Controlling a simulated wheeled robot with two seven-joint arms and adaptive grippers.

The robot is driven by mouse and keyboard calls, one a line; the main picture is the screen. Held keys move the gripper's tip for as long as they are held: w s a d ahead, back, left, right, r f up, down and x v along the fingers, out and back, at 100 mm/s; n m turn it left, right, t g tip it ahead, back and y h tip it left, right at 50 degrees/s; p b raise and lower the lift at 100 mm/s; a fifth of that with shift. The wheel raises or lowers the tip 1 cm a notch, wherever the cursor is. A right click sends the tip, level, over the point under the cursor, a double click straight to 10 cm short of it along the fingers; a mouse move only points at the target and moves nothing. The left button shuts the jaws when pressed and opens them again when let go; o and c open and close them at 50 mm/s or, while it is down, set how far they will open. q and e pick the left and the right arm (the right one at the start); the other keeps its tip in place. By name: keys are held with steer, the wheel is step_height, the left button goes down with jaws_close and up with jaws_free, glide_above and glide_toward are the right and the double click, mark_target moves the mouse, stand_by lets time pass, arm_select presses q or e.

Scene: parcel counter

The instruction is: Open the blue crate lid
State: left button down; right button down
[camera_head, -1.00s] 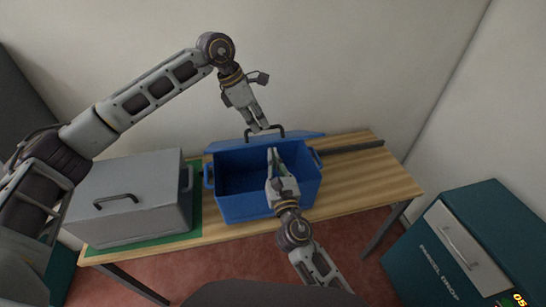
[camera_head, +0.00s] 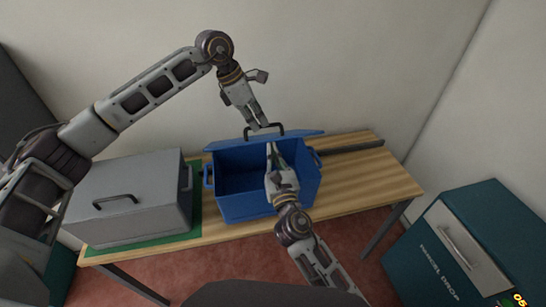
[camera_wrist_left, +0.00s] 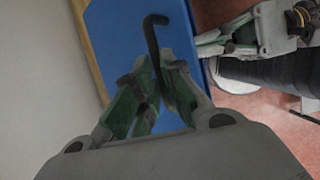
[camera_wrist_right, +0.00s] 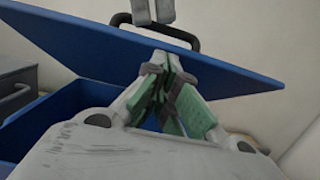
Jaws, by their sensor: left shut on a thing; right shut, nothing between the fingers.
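The blue crate (camera_head: 262,207) stands on the wooden table with its lid (camera_head: 228,144) raised and tilted along the back, so the hollow inside shows. The lid also shows in the left wrist view (camera_wrist_left: 112,30) and from its inner side in the right wrist view (camera_wrist_right: 75,45). My left gripper (camera_head: 263,125) is shut on the black lid handle (camera_head: 250,133) at the lid's edge. My right gripper (camera_head: 271,148) is shut and empty above the crate opening. In the right wrist view its fingertips (camera_wrist_right: 161,62) are at the lid's underside; I cannot tell whether they touch.
A grey lidded box (camera_head: 135,205) with a dark handle stands on a green mat (camera_head: 150,240) left of the crate. A dark bar (camera_head: 352,147) lies at the table's back right. A teal cabinet (camera_head: 440,240) stands at right.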

arm_select(q)
steer(key=shift+s+d+f, duration=0.15)
steer(key=shift+s+f, duration=0.2)
steer(key=shift+f, duration=0.1)
steer(key=c, duration=1.5)
jaws_free()
steer(key=shift+w+r, duration=0.1)
steer(key=shift+r, duration=0.1)
steer(key=shift+v, duration=0.8)
steer(key=w+v, duration=0.1)
steer(key=v, duration=0.9)
steer(key=shift+s, duration=0.45)
steer(key=shift+w+r, duration=0.1)
